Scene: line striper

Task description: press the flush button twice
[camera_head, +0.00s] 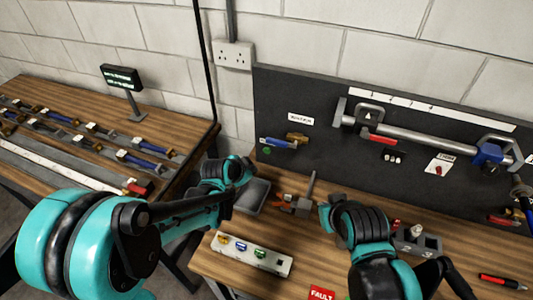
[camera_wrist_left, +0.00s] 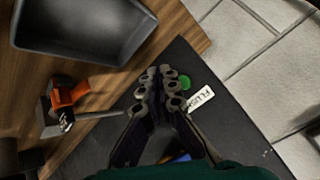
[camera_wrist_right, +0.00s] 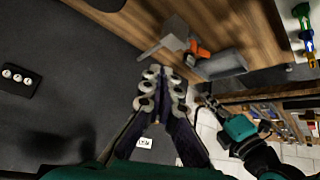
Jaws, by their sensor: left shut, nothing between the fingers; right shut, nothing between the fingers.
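The flush button is a green round button (camera_head: 267,151) low on the left end of the dark upright panel (camera_head: 330,150). In the left wrist view the green button (camera_wrist_left: 185,82) sits beside a white label (camera_wrist_left: 202,98) reading "FLUS", the rest cut off or hidden. My left gripper (camera_wrist_left: 160,76) is shut and empty, its fingertips just left of the button in that view; I cannot tell whether they touch it. In the head view my left gripper (camera_head: 246,166) is near the panel's left end. My right gripper (camera_wrist_right: 162,78) is shut and empty in front of the panel.
A grey tray (camera_head: 251,195) lies under my left gripper. An orange-and-grey tool (camera_head: 302,200) stands on the bench between my arms. A white block with coloured pieces (camera_head: 248,252) lies in front. A steel bar (camera_head: 425,139) with brackets spans the panel.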

